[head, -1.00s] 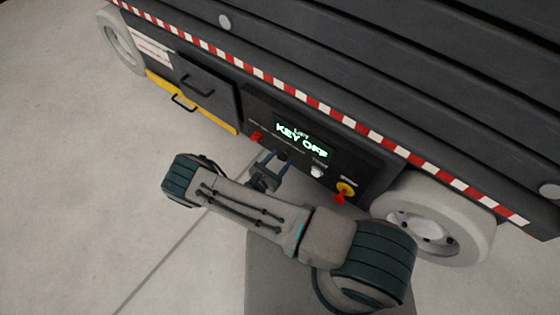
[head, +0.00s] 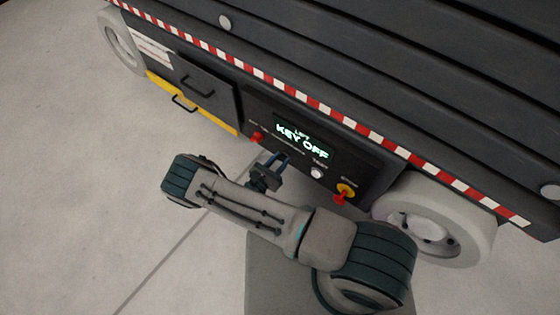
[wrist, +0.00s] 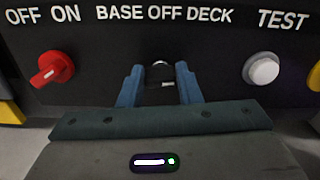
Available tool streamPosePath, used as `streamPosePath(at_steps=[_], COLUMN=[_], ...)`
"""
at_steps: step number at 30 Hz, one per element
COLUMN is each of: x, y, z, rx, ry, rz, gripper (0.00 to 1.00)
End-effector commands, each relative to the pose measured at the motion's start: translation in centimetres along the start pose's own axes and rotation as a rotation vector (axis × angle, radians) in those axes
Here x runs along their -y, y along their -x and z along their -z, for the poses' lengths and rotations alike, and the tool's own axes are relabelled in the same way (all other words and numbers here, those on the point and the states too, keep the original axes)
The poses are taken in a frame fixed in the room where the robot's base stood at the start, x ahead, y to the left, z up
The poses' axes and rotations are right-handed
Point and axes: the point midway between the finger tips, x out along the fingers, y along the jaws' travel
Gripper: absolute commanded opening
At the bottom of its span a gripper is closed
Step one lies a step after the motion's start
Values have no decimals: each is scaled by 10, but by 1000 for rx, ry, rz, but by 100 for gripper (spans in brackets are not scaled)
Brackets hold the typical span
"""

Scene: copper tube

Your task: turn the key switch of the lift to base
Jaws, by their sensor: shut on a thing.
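The key switch (wrist: 160,64) sits on the lift's dark control panel under the labels BASE, OFF and DECK in the wrist view. My gripper (wrist: 160,76) has its two blue fingers on either side of the switch, shut on its key. The key is dark and mostly hidden between the fingers, so its exact angle is hard to tell.
A red OFF/ON knob (wrist: 52,70) is left of the key switch. A white TEST button (wrist: 262,69) is to its right. Farther right is a red and yellow stop control (head: 344,192). A white wheel (head: 432,222) stands at the panel's right end.

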Motion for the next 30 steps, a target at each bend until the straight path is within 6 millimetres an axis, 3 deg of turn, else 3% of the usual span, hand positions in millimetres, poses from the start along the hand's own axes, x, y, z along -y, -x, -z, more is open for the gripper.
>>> streamPosePath(at_steps=[18,30], x=[0,0], y=[1,1], z=[3,3], rx=[-3,-4], ry=[496,672], rz=[1,1], gripper=[8,8])
